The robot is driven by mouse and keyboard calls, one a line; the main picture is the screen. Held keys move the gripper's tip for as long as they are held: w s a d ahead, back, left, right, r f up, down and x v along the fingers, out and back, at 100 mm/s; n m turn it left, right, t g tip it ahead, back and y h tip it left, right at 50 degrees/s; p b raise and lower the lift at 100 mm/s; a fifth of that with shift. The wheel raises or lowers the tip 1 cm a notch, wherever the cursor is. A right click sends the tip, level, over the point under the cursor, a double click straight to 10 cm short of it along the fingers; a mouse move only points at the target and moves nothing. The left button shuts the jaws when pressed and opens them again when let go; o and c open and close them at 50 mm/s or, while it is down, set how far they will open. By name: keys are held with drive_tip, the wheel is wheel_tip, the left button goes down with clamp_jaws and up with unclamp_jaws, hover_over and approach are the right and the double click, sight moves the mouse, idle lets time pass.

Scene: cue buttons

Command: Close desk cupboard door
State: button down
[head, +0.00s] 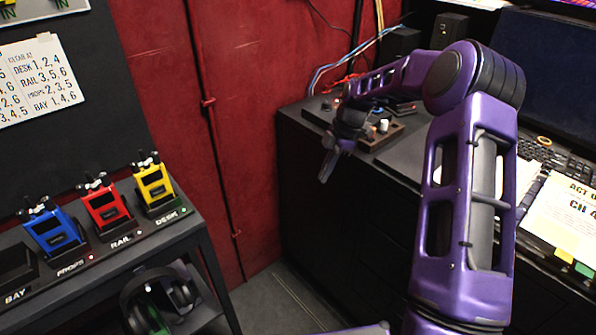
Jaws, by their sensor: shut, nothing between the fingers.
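The black desk (306,232) stands right of centre in the head view. Its dark face below the top shows only faint seams. I cannot make out the cupboard door's edges or whether it is open or shut; my purple arm hides part of the desk's face on the right. My gripper (325,178) points downward just in front of the desk's upper edge, near its left end. The fingers are together and hold nothing. I cannot tell whether they touch the desk.
A control box (378,132), a keyboard (545,153) and papers (566,215) lie on the desk. A black rack (110,270) with blue, red and yellow units stands at left, headphones (160,297) below. Bare floor (298,300) shows between rack and desk.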

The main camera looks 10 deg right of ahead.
sight(342, 166)
drive_tip(key=shift+w+d+p, duration=0.15)
drive_tip(key=shift+w+d, duration=0.2)
drive_tip(key=shift+d, duration=0.55)
drive_tip(key=shift+w+d+p, duration=0.15)
drive_tip(key=shift+w+d, duration=0.25)
drive_tip(key=shift+d, duration=0.45)
drive_tip(key=shift+w+d+p, duration=0.15)
drive_tip(key=shift+w+d, duration=0.2)
drive_tip(key=shift+d, duration=0.55)
